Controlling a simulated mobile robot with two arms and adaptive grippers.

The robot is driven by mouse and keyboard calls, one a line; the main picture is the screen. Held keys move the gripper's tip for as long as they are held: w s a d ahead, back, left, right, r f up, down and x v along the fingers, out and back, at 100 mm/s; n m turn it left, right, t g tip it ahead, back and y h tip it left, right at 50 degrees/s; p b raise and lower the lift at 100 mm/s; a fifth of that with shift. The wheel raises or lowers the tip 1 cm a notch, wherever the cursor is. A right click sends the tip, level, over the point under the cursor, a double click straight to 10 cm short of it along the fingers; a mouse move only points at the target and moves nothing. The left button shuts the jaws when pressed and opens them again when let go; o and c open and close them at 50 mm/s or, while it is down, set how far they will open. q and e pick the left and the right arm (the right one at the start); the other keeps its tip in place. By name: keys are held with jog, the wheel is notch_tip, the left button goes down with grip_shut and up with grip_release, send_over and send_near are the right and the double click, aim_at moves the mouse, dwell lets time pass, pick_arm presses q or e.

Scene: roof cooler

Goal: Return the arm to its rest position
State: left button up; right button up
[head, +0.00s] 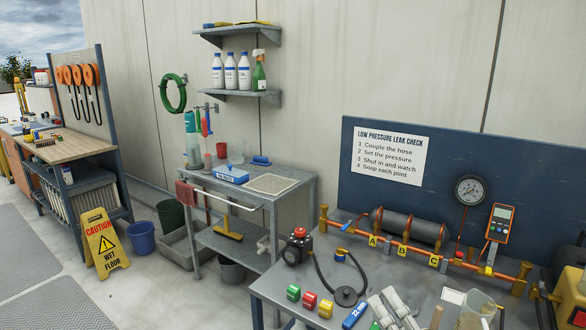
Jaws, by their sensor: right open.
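My right gripper (393,308) shows at the bottom edge of the head view as two pale fingers. They are spread apart with nothing visible between them, over or in front of the near part of the grey workbench (270,286). The rest of the right arm is out of the picture or hard to make out. My left gripper is not in view.
Close to the right gripper are a blue tool marked 22 mm (355,315), green, red and yellow fittings (310,300), a black hose (324,275) and a clear jug (477,310). Behind runs a brass manifold (410,250). A yellow wet-floor sign (101,243) stands at left.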

jog(key=s+d+f+m+g+h, duration=0.1)
jog(key=s+d+f+m+h, duration=0.15)
jog(key=d+m+h, duration=0.45)
jog(key=s+d+f+m+g+h, duration=0.1)
jog(key=d+f+m+h, duration=0.3)
jog(key=m, duration=0.5)
jog(key=s+f+m+g+h, duration=0.2)
jog(key=s+f+m+g, duration=0.3)
jog(key=f+m, duration=0.15)
jog(key=s+a+f+m+g+y, duration=0.1)
jog(key=s+a+f+g+y, duration=0.1)
jog(key=s+a+f+g, duration=0.3)
jog(key=s+f+m+g+y, duration=0.1)
jog(key=s+f+y, duration=0.15)
jog(key=s, duration=0.45)
jog(key=s+a+f+m+g+y, duration=0.1)
jog(key=s+a+f+g, duration=0.25)
jog(key=s, duration=0.25)
notch_tip(320, 180, down, 28)
jog(key=s, duration=0.1)
jog(key=s+d+f+g, duration=0.1)
jog(key=s+d+f, duration=0.1)
jog(key=s+f, duration=0.5)
jog(key=s+d+f+g, duration=0.1)
jog(key=s+f, duration=0.7)
jog(key=s, duration=0.1)
jog(key=shift+s+d, duration=0.25)
jog(key=shift+d, duration=0.1)
